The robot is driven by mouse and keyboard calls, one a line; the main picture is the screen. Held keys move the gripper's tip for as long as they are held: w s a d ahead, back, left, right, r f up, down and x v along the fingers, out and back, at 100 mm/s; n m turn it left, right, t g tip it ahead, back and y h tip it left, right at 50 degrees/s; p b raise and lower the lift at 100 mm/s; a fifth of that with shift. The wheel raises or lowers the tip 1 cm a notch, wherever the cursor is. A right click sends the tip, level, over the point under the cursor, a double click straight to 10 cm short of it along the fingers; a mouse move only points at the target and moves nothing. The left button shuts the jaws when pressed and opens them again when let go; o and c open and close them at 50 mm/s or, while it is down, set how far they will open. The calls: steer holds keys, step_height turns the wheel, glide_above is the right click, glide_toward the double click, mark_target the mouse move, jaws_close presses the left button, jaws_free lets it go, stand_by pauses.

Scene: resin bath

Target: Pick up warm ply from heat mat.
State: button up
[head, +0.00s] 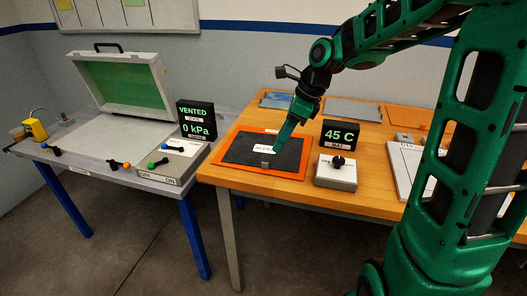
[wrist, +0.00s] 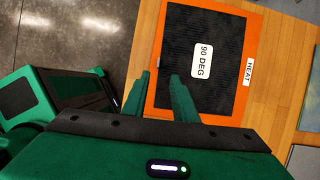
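The warm ply is a black woven sheet (head: 240,150) with a white label, lying flat on the orange heat mat (head: 307,157) on the wooden bench. In the wrist view the ply (wrist: 215,30) shows a label reading "90 DEG". My gripper (head: 277,149) points down over the ply in the head view and partly covers it. In the wrist view my gripper (wrist: 159,75) has its two green fingers apart with nothing between them, near the ply's left edge. A small grey piece shows at the ply's front edge in the head view. Fingertip height above the ply is unclear.
A "45 C" display (head: 341,134) and a control box with a black knob (head: 336,172) stand right of the mat. Flat sheets lie behind. On the left table are an open case (head: 122,85), a "0 kPa" display (head: 197,119) and a valve box (head: 172,162).

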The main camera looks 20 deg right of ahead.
mark_target(268, 159)
steer(key=shift+a+x, duration=0.1)
steer(key=shift+x, duration=2.05)
steer(key=shift+a+x, duration=0.15)
steer(key=shift+x, duration=1.95)
steer(key=shift+r, duration=0.1)
jaws_close()
